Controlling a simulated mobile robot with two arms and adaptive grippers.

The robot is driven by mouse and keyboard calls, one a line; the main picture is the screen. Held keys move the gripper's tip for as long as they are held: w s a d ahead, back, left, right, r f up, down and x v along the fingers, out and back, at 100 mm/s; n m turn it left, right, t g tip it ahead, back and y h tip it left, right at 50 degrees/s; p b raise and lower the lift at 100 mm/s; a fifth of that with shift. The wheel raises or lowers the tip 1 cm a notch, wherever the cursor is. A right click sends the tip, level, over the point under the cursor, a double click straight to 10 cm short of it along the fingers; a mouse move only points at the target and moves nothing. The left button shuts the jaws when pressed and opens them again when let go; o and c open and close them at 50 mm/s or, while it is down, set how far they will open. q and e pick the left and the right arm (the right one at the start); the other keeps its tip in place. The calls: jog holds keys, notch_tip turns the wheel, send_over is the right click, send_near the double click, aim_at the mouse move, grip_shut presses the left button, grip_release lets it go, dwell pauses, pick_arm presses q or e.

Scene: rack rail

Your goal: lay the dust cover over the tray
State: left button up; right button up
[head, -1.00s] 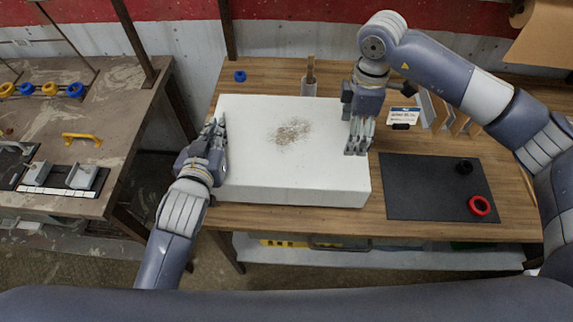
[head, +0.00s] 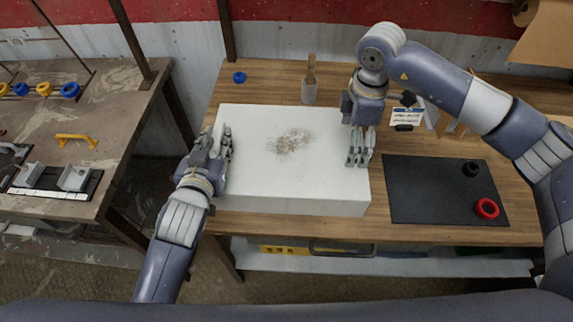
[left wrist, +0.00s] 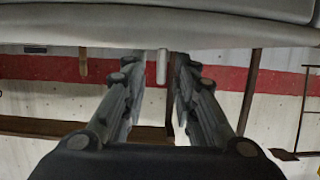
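The dust cover (head: 260,185) is a large white box shape with a brownish smudge on top. It sits low over the wooden table, apparently down on it, in the head view. No tray shows; the cover hides whatever is beneath. My left gripper (head: 219,142) is at the cover's left edge with its fingers apart. In the left wrist view its fingers (left wrist: 158,75) are spread, with a slim pale upright piece visible between them and the cover's pale edge above. My right gripper (head: 360,150) points down at the cover's right edge, its fingers looking apart.
A dark mat (head: 430,195) with a red ring (head: 487,208) and a black ring (head: 471,169) lies to the right. A brush holder (head: 310,92) and a blue ring (head: 239,77) stand behind the cover. A side bench (head: 115,100) is at the left, across a gap.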

pick_arm(q)
jog(key=shift+s, duration=0.1)
jog(key=v, duration=0.7)
jog(key=shift+s, duration=0.1)
jog(key=shift+r, duration=0.1)
pick_arm(e)
notch_tip(320, 180, up, 12)
pick_arm(q)
jog(key=shift+s, duration=0.1)
pick_arm(e)
jog(key=shift+s+f, duration=0.1)
dwell(0.5)
